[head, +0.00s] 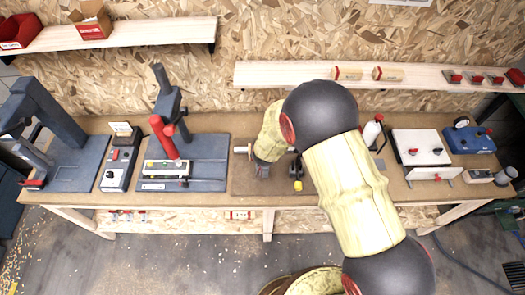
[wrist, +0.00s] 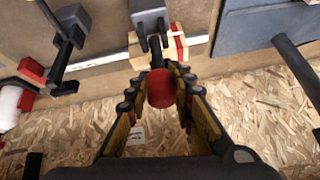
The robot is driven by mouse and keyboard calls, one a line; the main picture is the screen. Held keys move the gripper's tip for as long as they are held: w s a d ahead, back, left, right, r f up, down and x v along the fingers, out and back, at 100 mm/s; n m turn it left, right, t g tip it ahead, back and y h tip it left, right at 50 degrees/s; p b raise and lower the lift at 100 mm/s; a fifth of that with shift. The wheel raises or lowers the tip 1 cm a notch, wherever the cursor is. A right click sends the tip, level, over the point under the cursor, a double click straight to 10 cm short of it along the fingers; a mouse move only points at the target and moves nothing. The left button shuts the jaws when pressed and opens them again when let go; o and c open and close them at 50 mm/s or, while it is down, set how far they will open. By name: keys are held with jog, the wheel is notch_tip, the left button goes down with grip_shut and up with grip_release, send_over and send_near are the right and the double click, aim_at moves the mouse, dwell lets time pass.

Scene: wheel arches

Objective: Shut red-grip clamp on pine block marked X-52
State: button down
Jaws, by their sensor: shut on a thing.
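My gripper (wrist: 162,88) is shut on the red grip (wrist: 160,92) of a clamp in the wrist view. The clamp's grey metal body (wrist: 148,18) is just beyond the fingertips. A pale pine block (wrist: 141,50) with a red part beside it lies at the clamp, partly behind my fingers. No marking on it is readable, and I cannot tell whether the clamp presses on it. In the head view my gripper (head: 262,170) is low over the middle of the bench, and my arm hides most of the clamp. A pale block end (head: 241,149) shows just left of it.
A yellow-tipped tool (head: 297,184) stands close to the right of my gripper. A press with a red lever (head: 163,137) stands on the left, with a grey stand (head: 55,120) farther left. A white panel fixture (head: 420,147) is at the right. Shelves (head: 310,74) run behind.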

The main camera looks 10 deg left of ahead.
jog(key=c, duration=1.6)
grip_release()
jog(key=shift+a, duration=0.1)
jog(key=shift+o, duration=0.3)
jog(key=shift+s, duration=0.1)
jog(key=v, duration=1.2)
